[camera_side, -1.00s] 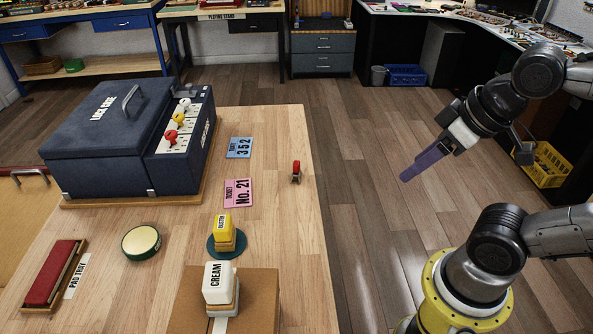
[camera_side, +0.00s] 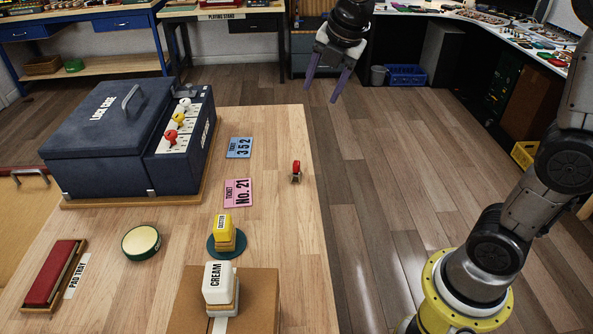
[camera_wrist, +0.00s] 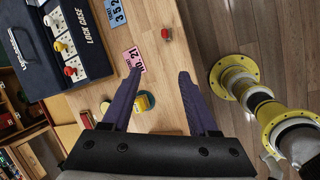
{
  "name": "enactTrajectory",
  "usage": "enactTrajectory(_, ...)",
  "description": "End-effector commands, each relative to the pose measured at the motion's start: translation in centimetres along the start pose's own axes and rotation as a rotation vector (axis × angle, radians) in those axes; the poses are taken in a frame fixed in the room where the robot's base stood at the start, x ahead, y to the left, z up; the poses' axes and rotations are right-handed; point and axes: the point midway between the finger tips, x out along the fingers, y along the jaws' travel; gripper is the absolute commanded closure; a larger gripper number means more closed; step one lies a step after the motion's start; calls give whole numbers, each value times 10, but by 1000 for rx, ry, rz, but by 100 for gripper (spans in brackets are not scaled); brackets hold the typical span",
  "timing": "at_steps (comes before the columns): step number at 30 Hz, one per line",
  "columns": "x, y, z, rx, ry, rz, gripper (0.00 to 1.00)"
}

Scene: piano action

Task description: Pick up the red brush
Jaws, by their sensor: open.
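A small red-topped object (camera_side: 296,168) stands near the right edge of the wooden table (camera_side: 270,130); it is too small to tell surely whether it is the brush. It also shows in the wrist view (camera_wrist: 167,33), beyond the fingertips. A longer red block (camera_side: 50,275) lies in a wooden tray beside the label "PAD TRAY" at the lower left. My gripper (camera_side: 321,96), with purple fingers, is open and empty, high up near the table's far right corner. In the wrist view the fingers (camera_wrist: 160,73) stand wide apart.
A blue lock case (camera_side: 110,130) with coloured knobs fills the table's far left. Two ticket cards (camera_side: 238,193), a yellow stamp (camera_side: 224,230), a cream stamp (camera_side: 218,283) on a box and a round green tin (camera_side: 141,242) lie nearby. Around the small red-topped object the tabletop is clear.

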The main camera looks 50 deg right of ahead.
Motion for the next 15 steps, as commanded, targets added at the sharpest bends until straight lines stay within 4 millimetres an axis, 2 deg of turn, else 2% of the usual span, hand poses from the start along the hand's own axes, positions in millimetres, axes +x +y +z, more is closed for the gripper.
enactTrajectory(1,22,12,6,-70,7,-33,40)
enactTrajectory(3,50,26,12,-161,17,-71,40)
enactTrajectory(7,107,42,19,-265,46,-142,40)
enactTrajectory(12,168,41,18,-275,85,-225,40)
enactTrajectory(15,189,33,14,-276,106,-263,40)
